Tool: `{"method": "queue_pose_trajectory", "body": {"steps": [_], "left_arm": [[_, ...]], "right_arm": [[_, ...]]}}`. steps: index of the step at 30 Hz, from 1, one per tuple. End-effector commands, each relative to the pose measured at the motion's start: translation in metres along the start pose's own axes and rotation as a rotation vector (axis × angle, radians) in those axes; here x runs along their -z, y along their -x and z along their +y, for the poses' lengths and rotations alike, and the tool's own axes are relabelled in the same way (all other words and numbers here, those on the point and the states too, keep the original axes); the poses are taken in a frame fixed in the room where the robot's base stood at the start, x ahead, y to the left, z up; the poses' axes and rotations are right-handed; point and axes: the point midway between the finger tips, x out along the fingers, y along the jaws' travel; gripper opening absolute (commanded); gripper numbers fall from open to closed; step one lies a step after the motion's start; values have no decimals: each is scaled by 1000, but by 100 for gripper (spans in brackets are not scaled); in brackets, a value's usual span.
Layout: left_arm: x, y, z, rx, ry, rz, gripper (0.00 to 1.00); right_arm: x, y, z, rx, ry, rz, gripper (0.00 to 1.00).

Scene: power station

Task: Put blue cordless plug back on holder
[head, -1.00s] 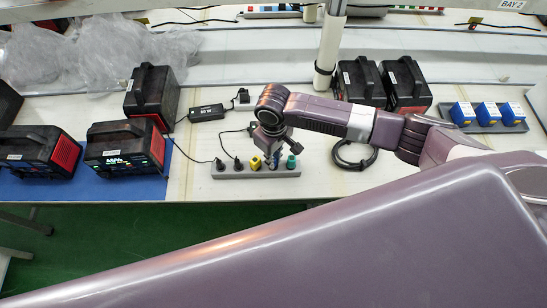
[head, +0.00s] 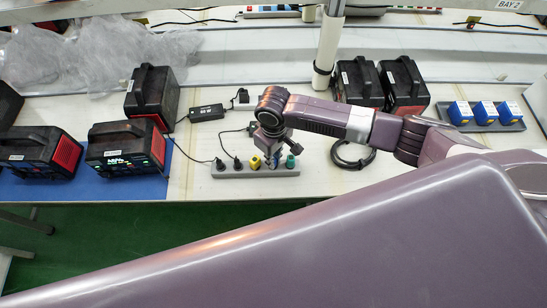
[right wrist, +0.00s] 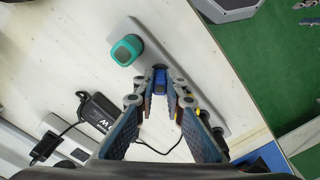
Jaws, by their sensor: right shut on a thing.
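My right gripper (head: 271,156) points down over the grey strip-shaped holder (head: 228,173) on the white bench. In the right wrist view, its fingers (right wrist: 160,92) are shut on the blue cordless plug (right wrist: 159,76). The plug is over the grey strip, between the teal plug (right wrist: 126,49) and the yellow plug, which the fingers partly hide. Whether its base touches the strip is hidden. In the head view the gripper mostly covers the blue plug. My left gripper is not in view.
The yellow plug (head: 255,162) and teal plug (head: 290,161) flank the gripper. Black chargers (head: 127,147) stand at left, and more black units stand behind the arm. A grey tray (head: 507,126) holds three blue blocks at right. A coiled black cable (head: 344,164) lies nearby.

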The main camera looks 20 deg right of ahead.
Motion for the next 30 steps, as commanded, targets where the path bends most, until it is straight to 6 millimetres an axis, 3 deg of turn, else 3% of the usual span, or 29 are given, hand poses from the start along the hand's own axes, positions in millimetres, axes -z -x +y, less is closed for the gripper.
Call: {"method": "queue_pose_trajectory", "body": {"steps": [7,8,13,23,30], "left_arm": [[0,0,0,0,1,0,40],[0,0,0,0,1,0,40],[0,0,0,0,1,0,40],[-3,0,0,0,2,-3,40],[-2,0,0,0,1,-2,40]], "right_arm": [[0,-1,0,0,0,0,0],[0,-1,0,0,0,0,14],[0,-1,0,0,0,0,31],[1,3,0,0,0,1,31],[2,42,0,0,1,5,31]]}}
